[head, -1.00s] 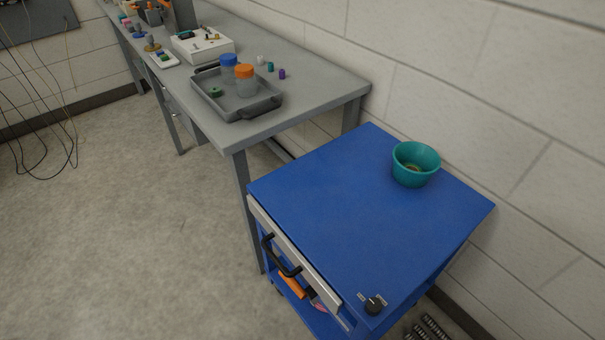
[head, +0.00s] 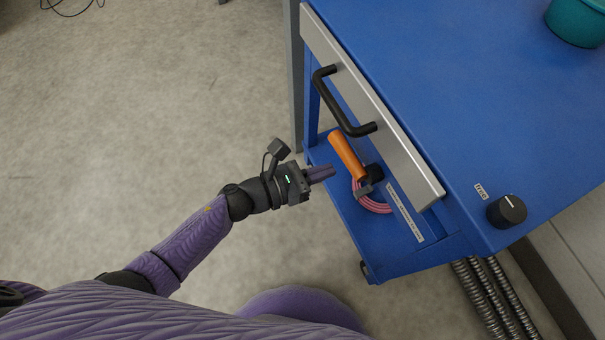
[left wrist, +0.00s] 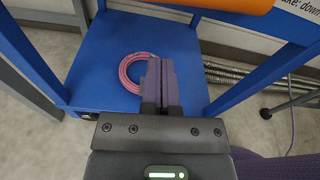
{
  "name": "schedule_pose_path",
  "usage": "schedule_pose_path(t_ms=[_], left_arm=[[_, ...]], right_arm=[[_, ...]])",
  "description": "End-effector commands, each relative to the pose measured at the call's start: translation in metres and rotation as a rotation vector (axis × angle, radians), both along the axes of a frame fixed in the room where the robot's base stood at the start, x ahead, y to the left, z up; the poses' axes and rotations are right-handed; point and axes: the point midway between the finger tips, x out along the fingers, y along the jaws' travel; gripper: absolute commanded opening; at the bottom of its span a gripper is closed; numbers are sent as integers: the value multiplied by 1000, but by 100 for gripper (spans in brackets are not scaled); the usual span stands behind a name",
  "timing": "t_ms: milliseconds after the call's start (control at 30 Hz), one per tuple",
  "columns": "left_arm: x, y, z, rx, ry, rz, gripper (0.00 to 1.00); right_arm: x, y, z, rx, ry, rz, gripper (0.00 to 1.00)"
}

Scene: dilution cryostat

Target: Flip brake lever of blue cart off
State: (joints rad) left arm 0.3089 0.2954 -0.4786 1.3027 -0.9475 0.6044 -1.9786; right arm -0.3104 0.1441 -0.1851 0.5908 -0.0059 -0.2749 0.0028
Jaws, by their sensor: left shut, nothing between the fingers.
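The blue cart (head: 440,75) stands at the right of the head view. Its brake lever, with an orange grip (head: 347,157), joins a dark pivot (head: 373,173) below the drawer front. The orange grip also crosses the top of the left wrist view (left wrist: 215,4), cut off by the edge. A white label (head: 404,212) sits beside the lever; in the left wrist view only part of its text shows. My left gripper (head: 333,171) is shut and empty, just left of the orange grip and apart from it. My right gripper is out of view.
A black drawer handle (head: 340,103) juts out above the lever. A pink cable coil (head: 371,200) lies on the lower shelf (left wrist: 110,45). A black knob (head: 507,211) and a teal bowl (head: 577,22) are on the cart top. Open floor (head: 150,110) lies to the left.

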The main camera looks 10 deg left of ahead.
Motion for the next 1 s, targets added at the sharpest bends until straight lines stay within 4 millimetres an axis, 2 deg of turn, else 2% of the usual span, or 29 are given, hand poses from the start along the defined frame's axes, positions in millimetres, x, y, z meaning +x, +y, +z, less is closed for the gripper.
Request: schedule_pose_path(t_ms=[133,200,300,433,800,1000], left_arm=[[18,-26,-9,-1,3,-1,0],[18,-22,13,3,-4,0,0],[17,-19,27,1,-2,2,0],[16,-17,34,0,2,1,0],[15,-16,35,2,1,3,0],[17,-13,52,68,-94,3,0]], right_arm=[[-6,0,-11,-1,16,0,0],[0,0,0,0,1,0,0],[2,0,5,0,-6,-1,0],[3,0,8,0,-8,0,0],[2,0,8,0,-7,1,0],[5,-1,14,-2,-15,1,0]])
